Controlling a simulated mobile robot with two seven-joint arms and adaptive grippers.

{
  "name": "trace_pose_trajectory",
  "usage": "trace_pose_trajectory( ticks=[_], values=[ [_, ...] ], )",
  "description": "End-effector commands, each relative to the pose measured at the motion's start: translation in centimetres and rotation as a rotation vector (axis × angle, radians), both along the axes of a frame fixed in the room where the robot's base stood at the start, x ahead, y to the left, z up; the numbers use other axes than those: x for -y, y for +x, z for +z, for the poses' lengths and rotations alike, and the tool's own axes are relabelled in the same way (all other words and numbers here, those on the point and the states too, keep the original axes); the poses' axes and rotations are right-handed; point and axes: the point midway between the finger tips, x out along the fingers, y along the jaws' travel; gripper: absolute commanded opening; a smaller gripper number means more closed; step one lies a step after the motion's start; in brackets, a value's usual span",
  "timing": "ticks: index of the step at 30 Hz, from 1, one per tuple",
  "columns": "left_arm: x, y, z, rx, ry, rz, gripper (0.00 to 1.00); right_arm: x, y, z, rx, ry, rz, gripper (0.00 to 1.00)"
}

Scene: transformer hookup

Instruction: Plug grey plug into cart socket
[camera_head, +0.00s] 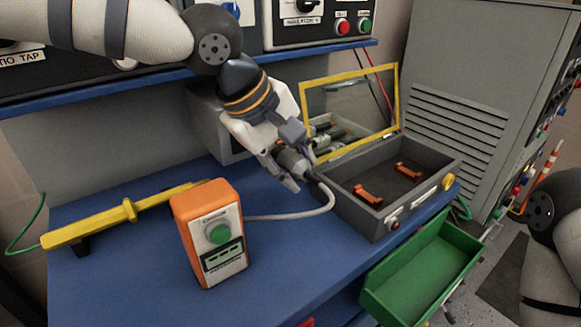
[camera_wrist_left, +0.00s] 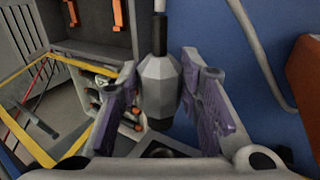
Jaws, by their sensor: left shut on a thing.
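My left gripper (camera_head: 302,171) is shut on the grey plug (camera_head: 290,159), above the blue bench left of the open grey case. In the left wrist view the grey plug (camera_wrist_left: 159,88) is a faceted body between the two purple-padded fingers, with a black neck at its top. A grey cable (camera_head: 305,214) curves from near the case to the orange box. A dark round opening (camera_wrist_left: 166,151) shows beyond the plug's lower end in the left wrist view; I cannot tell if it is the cart socket. My right gripper is out of view.
The case (camera_head: 372,214) has a raised yellow-framed lid and orange clips. An orange box (camera_head: 209,232) with a green button stands on the bench (camera_head: 120,285). A yellow bar (camera_head: 120,215) lies left. A green drawer (camera_head: 425,270) is open at front right.

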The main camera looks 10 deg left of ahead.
Motion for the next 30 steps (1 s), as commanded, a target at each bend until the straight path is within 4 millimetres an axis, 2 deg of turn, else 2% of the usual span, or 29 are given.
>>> trace_pose_trajectory(
  ticks=[12, 24, 30],
  values=[
    [-0.1, 0.1, 0.1, 0.003, -0.004, 0.002, 0.08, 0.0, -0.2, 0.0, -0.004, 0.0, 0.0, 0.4],
    [-3.2, 3.3, -0.3, -0.002, -0.003, 0.002, 0.08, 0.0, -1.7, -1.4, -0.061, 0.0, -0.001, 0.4],
    [-4.1, 4.1, 0.0, 0.001, -0.003, 0.002, 0.08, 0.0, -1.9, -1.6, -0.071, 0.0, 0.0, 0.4]
  ],
)
